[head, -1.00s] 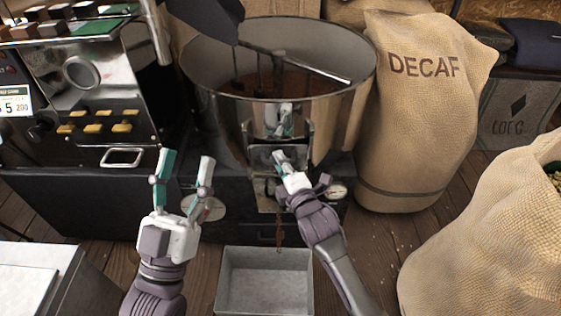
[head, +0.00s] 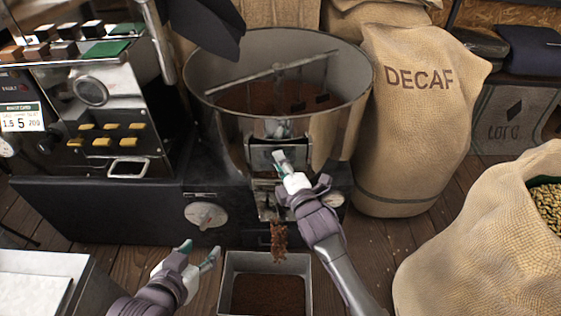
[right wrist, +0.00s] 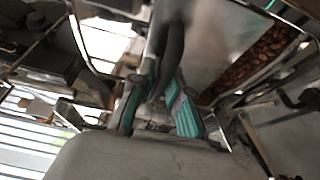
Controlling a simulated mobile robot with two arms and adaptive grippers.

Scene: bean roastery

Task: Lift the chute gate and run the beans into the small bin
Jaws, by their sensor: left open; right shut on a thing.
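The chute gate (head: 262,157) is a metal plate on the front of the round cooling drum (head: 345,130). My right gripper (head: 280,160) is shut on the gate's handle, which my fingers partly hide. In the right wrist view my teal-tipped fingers (right wrist: 160,110) close around a dark bar, and brown beans (right wrist: 250,62) show behind a metal edge. Brown beans (head: 279,240) fall from the chute into the small grey bin (head: 228,282) on the floor, whose bottom is covered with beans (head: 268,294). My left gripper (head: 198,256) is open and empty, left of the bin.
The roaster's control panel (head: 100,115) stands at the left, with a dial (head: 206,215) on the low base. A DECAF sack (head: 420,110) stands right of the drum. An open sack of pale beans (head: 490,240) is at the right. A pale tray (head: 35,290) is at the lower left.

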